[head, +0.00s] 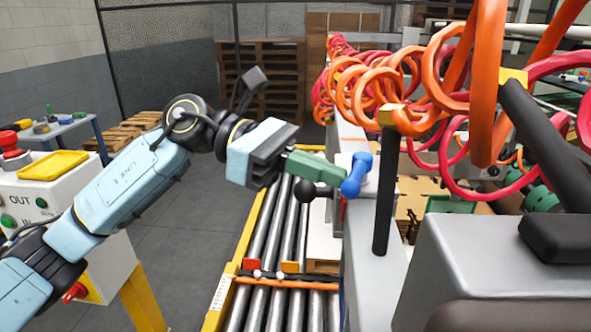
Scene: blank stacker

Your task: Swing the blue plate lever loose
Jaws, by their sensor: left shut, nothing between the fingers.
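The blue plate lever (357,174) is a short blue handle with rounded ends, mounted on the side of the grey machine near the middle of the view. It stands slightly tilted. My left gripper (340,173) reaches in from the left, with its green fingers shut and empty. The fingertips are right at the lever's left side; I cannot tell whether they touch it. The lever's mount is partly hidden behind the lever and the fingers. My right gripper is not in view.
A black ball knob (304,190) sits just below the fingers. A black upright post (383,195) stands right of the lever. Orange and red coiled hoses (440,75) hang above right. A roller conveyor (285,240) runs below. A control box (75,190) stands at left.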

